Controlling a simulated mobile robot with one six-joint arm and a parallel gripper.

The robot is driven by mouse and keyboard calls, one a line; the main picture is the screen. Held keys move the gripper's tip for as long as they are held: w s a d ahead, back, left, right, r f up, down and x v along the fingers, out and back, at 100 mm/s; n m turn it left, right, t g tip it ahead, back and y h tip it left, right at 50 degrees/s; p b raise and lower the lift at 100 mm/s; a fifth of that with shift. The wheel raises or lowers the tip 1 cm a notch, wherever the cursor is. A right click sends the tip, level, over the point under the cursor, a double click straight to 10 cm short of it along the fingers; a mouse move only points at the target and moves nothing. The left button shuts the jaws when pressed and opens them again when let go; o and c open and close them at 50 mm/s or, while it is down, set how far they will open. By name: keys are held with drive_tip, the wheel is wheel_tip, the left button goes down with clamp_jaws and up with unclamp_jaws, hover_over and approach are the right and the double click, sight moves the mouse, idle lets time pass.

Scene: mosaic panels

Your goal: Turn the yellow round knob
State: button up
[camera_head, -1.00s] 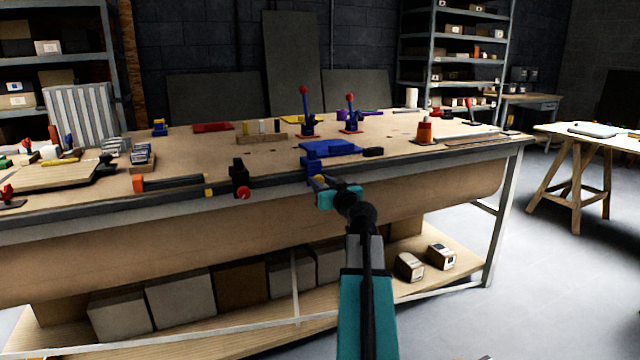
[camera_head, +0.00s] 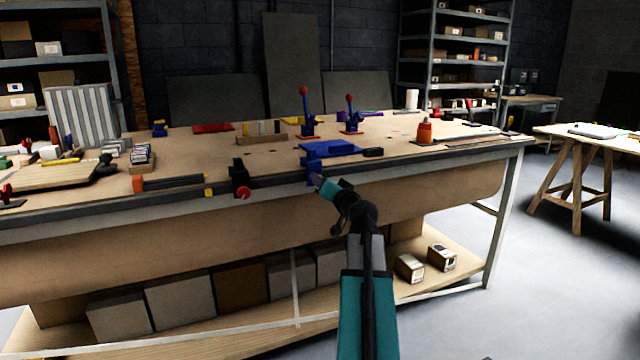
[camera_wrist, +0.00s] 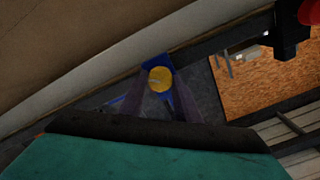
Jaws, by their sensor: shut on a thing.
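The yellow round knob (camera_wrist: 160,78) shows in the wrist view, mounted on a blue block (camera_wrist: 155,62) at the bench's front edge. My gripper (camera_wrist: 159,92) has one finger on each side of the knob and is shut on it. In the head view my gripper (camera_head: 318,181) reaches the front of the blue vise-like fixture (camera_head: 330,151). The knob itself is hidden there behind the gripper.
The wooden workbench (camera_head: 212,154) spans the view. A black fixture with a red knob (camera_head: 243,192) sits left along the front edge. Two blue levers with red balls (camera_head: 304,91) (camera_head: 349,98) stand behind.

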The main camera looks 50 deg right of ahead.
drive_tip(key=shift+w+m+p, duration=0.15)
drive_tip(key=shift+m+p, duration=3.7)
drive_tip(key=shift+m, duration=4.65)
drive_tip(key=shift+f, duration=0.15)
drive_tip(key=o, duration=1)
drive_tip(key=shift+f, duration=0.1)
